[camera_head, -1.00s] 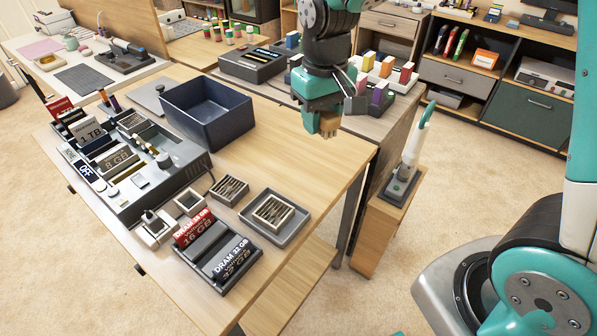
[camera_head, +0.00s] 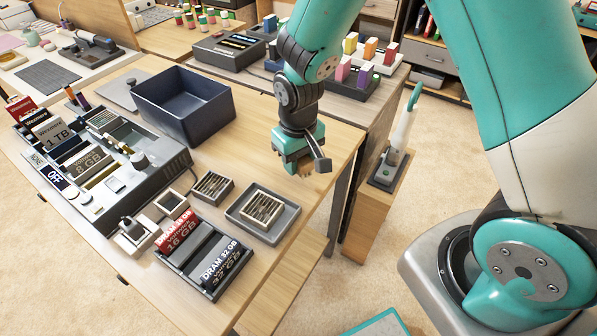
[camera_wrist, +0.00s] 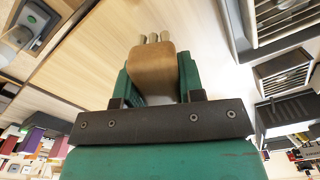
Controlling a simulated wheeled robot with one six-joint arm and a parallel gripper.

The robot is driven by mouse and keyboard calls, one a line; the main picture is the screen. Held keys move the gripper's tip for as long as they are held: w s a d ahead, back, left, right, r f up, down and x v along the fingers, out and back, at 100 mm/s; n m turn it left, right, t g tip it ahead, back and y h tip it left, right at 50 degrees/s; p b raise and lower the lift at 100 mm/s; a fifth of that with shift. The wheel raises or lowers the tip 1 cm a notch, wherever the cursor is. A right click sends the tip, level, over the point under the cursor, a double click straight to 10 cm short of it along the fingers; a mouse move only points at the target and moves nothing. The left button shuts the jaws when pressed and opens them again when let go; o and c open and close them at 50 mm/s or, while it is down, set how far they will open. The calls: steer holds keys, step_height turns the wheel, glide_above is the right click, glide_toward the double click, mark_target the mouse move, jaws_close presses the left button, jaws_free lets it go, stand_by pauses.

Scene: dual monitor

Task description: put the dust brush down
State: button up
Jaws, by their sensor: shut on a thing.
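My gripper (camera_head: 298,163) is over the right part of the wooden table, right of the navy bin and above the small tray in the picture. It is shut on the dust brush. In the wrist view, the brush's tan wooden body (camera_wrist: 154,72) sits between the green fingers of my gripper (camera_wrist: 154,80). Several pale bristle tufts stick out past it over bare wood. I cannot tell whether the bristles touch the table.
The navy bin (camera_head: 185,106) stands left of my gripper. A grey tray with a slatted insert (camera_head: 262,213) and a slatted box (camera_head: 212,186) lie nearer. A white-and-green tool (camera_head: 401,132) stands on a narrow wooden stand at right. Bare wood (camera_head: 345,145) surrounds my gripper.

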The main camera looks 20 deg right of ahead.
mark_target(299, 179)
steer(key=shift+f, duration=1.9)
steer(key=shift+f+b, duration=0.2)
steer(key=shift+b, duration=0.1)
steer(key=o, duration=1)
steer(key=shift+c, duration=0.2)
